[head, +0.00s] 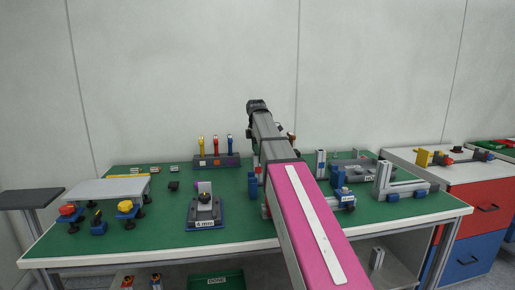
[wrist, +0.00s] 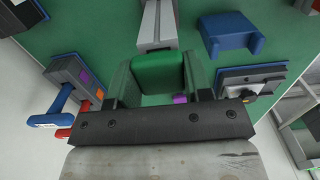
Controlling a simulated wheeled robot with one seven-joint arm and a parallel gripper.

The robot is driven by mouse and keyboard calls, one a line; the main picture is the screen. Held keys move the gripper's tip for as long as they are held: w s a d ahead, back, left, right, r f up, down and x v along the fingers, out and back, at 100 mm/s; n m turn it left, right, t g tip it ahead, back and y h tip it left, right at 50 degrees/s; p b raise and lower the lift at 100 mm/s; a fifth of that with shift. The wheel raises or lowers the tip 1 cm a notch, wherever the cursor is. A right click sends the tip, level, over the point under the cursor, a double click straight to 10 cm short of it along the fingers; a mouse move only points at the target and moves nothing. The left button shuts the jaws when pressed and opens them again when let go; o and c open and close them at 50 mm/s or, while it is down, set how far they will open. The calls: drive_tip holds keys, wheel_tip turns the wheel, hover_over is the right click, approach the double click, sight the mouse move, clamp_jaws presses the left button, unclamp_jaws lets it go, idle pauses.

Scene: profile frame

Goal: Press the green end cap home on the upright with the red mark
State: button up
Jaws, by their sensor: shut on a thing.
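In the wrist view my gripper (wrist: 160,86) is shut on a green end cap (wrist: 158,72), a rounded block between the two dark fingers. A grey slotted profile (wrist: 158,22) runs from the top edge down to just beyond the cap. I cannot tell whether the cap touches it. No red mark shows on this profile in the wrist view. In the head view my arm hides the gripper and the cap. A short upright profile (head: 320,163) stands right of my arm, and a taller upright (head: 384,177) stands on a frame further right.
A blue U-shaped block (wrist: 232,34) and a grey fixture on a blue plate (wrist: 250,82) lie right of the gripper. A rack with coloured-handled tools (head: 216,160) stands at the back. A grey raised platform (head: 110,188) is at the left.

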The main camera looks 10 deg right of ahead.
drive_tip(key=shift+f, duration=0.8)
idle(0.4)
drive_tip(key=o, duration=1)
drive_tip(key=shift+o, duration=0.2)
drive_tip(key=r, duration=0.9)
drive_tip(key=shift+a+r, duration=0.2)
drive_tip(key=shift+r, duration=0.7)
